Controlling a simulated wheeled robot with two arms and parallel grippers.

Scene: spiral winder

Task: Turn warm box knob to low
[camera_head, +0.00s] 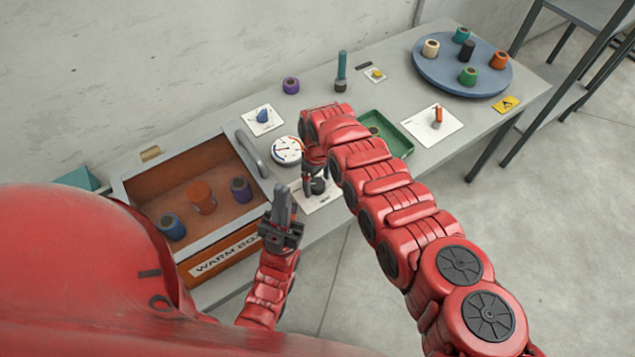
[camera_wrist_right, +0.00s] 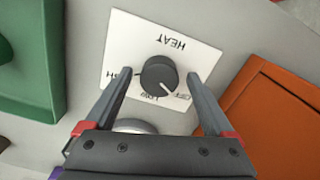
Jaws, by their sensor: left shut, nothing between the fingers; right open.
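The warm box knob (camera_wrist_right: 158,72) is dark and round, on a white plate (camera_wrist_right: 190,48) marked HEAT, with OFF, LOW and a partly hidden label around it. In the right wrist view its pale pointer mark aims to the lower right, toward OFF. My right gripper (camera_wrist_right: 158,76) is open, with one finger on each side of the knob; gaps show on both sides. In the head view the knob (camera_head: 318,186) is beside my right gripper (camera_head: 311,187). My left gripper (camera_head: 284,190) is shut and empty, in front of the warm box (camera_head: 222,256).
The open warm box holds several spools. A round gauge (camera_head: 287,150) is behind the knob. A green tray (camera_head: 400,138) lies right of my right gripper. A blue turntable (camera_head: 430,72) with several spools stands at the far right of the table.

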